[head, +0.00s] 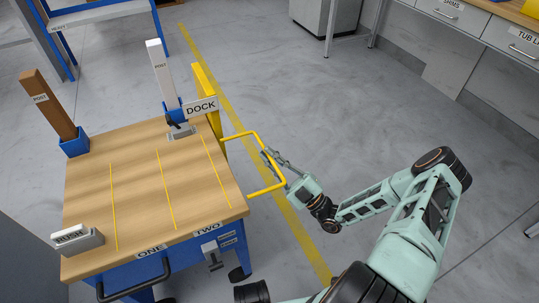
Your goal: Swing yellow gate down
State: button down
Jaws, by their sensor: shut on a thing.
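The yellow gate is at the right side of the wooden-topped cart. Its upright yellow panel (206,98) stands along the cart's far right edge. A yellow bar handle (264,189) juts out from it to the right in a squared loop. My gripper (271,163) is at the right side of this loop, with its fingers shut on the yellow bar. The exact contact is small in the picture. My arm reaches in from the lower right.
The cart top (135,190) carries a white post (161,72), a brown post (48,104), a DOCK sign (201,107) and a BUSH block (77,239). Grey floor (330,110) is open right of the cart. Drawers (485,25) stand at the upper right.

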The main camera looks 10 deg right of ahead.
jog(key=shift+a, duration=0.1)
jog(key=c, duration=2.1)
grip_release()
jog(key=v, duration=1.2)
